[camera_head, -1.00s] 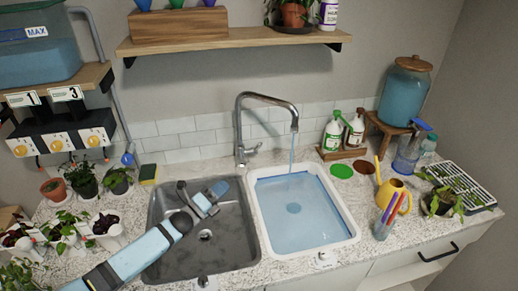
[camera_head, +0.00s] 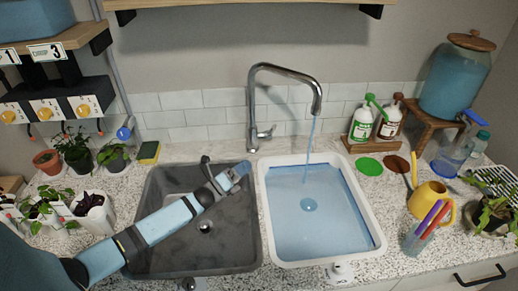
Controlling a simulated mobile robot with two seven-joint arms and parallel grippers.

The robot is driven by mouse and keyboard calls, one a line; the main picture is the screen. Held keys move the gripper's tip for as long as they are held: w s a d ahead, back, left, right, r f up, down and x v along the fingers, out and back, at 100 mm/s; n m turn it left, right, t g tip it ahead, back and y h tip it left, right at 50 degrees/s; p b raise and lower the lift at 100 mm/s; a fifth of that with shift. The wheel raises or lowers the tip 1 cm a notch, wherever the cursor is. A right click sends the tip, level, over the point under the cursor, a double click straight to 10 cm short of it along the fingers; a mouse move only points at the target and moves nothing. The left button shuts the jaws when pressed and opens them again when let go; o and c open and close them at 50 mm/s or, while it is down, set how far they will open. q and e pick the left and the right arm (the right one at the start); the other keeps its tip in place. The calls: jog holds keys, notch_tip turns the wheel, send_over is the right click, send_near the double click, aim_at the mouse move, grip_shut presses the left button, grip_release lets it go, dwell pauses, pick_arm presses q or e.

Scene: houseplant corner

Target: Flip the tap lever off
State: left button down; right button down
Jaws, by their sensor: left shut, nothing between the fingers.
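The chrome tap (camera_head: 281,70) rises behind the sinks and arches over to the right. Its small lever (camera_head: 266,132) sticks out to the right at the base of the spout. A stream of water (camera_head: 309,150) falls from the spout into the white basin (camera_head: 380,238), which holds blue water. My left gripper (camera_head: 244,168) is shut and empty above the right back part of the grey sink, apart from the lever, below it and to its left in the picture. My right gripper is not in view.
The grey sink (camera_head: 160,225) lies under my left arm. A yellow-green sponge (camera_head: 149,151) and potted plants stand at the left. Soap bottles (camera_head: 362,122), a yellow watering can (camera_head: 428,200) and a cup of markers (camera_head: 416,240) stand at the right. A shelf overhangs the tap.

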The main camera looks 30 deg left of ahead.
pick_arm(q)
jog(key=a+r+p+x, duration=0.1)
jog(key=a+p+x, duration=0.1)
jog(key=x, duration=1)
jog(key=shift+w+a+r+p, duration=0.2)
jog(key=shift+w+p, duration=0.1)
jog(key=shift+w, duration=0.2)
jog(key=shift+r+y, duration=0.1)
jog(key=shift+y, duration=0.2)
notch_tip(320, 180, up, 4)
jog(key=n+g+y+p, duration=0.2)
jog(key=n+y+p, duration=0.1)
jog(key=n, duration=0.3)
send_over(270, 132)
jog(key=a, duration=0.2)
jog(key=shift+w+r, duration=0.2)
jog(key=shift+w, duration=0.25)
jog(key=shift+r, duration=0.1)
